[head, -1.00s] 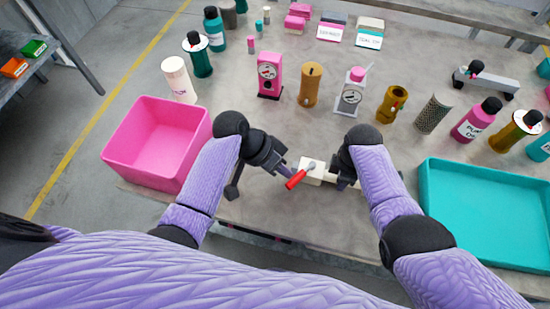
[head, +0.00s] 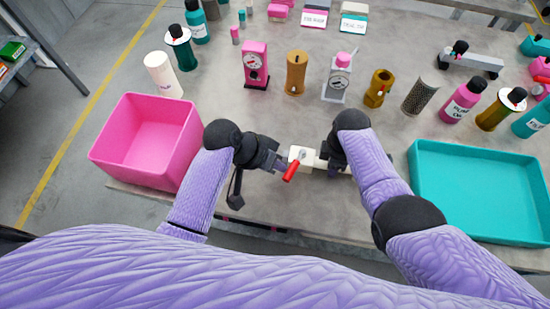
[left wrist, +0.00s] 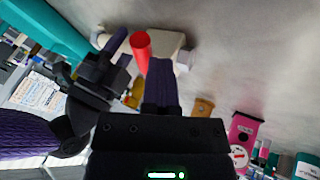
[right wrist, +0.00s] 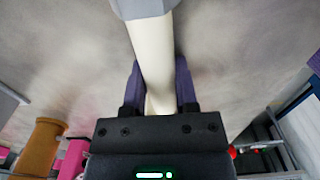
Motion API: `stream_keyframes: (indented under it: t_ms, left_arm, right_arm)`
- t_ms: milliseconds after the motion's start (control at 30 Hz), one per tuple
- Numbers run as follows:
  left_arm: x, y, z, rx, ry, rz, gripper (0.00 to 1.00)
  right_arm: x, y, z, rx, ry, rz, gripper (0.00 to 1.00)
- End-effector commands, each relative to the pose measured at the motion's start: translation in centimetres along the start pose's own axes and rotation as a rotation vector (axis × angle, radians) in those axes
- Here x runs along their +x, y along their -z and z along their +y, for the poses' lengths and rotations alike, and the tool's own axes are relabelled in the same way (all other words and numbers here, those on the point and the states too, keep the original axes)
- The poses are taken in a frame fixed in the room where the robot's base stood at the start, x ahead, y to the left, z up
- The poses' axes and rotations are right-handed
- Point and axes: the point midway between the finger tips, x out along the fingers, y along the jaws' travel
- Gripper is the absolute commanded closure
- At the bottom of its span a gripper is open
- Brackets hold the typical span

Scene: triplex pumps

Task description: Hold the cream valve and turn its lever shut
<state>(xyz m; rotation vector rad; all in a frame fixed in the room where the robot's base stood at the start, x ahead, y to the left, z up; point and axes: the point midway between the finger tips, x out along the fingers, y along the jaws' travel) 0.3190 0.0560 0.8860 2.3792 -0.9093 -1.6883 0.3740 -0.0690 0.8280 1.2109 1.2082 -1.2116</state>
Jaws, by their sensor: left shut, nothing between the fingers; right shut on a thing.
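The cream valve (head: 305,153) is held level above the front of the table, its red lever (head: 291,171) pointing down and slightly left in the head view. My right gripper (head: 326,158) is shut on the valve's cream pipe, which shows between the fingers in the right wrist view (right wrist: 153,60). My left gripper (head: 281,163) is shut and empty, its fingertips close beside the lever. In the left wrist view the red lever (left wrist: 141,52) stands just past the fingertips (left wrist: 163,85); I cannot tell whether they touch.
A pink bin (head: 145,140) stands left of my left arm, and a teal tray (head: 480,190) lies to the right. A pink gauge unit (head: 255,65), an ochre cylinder (head: 296,73) and several bottles stand behind. The tabletop just behind the valve is clear.

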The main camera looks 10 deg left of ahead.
Motion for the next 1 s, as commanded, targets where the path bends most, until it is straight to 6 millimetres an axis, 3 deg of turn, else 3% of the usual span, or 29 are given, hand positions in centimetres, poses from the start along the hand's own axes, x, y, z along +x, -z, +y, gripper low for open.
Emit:
stream_keyframes:
  t_ms: [300, 1000]
  left_arm:
    - [0.4, -0.4, 1.4, -0.141, 0.063, 0.069, 1.00]
    - [0.7, -0.6, 2.2, -0.149, 0.067, 0.072, 1.00]
  right_arm:
    - [0.0, 0.0, 0.0, 0.000, -0.001, 0.001, 1.00]
    - [0.0, 0.0, 0.0, 0.000, -0.001, 0.001, 1.00]
